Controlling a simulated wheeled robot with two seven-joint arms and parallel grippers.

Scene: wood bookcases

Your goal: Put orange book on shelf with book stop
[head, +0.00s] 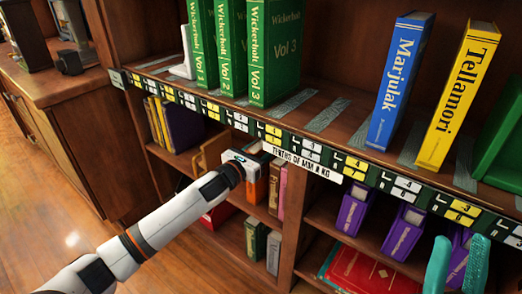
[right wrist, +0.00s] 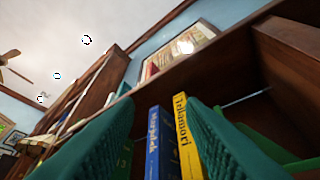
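An orange book (head: 257,185) shows partly on the lower middle shelf, behind the end of my left arm. My left gripper (head: 242,162) is at that shelf's front, close to the orange book. Its fingers are hidden, so I cannot tell whether it holds the book. My right gripper (head: 458,264) has teal fingers, spread apart and empty, in front of the lower right shelf. In the right wrist view the fingers (right wrist: 160,140) are open, with books beyond them. On the upper shelf, a white book stop (head: 184,62) stands left of the green books, and a green stop-like piece (head: 502,140) stands far right.
Green Wickerholt volumes (head: 265,50), a blue Marjulak book (head: 400,82) and a yellow Tellamori book (head: 458,98) stand on the upper shelf. There is free room between the green and blue books.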

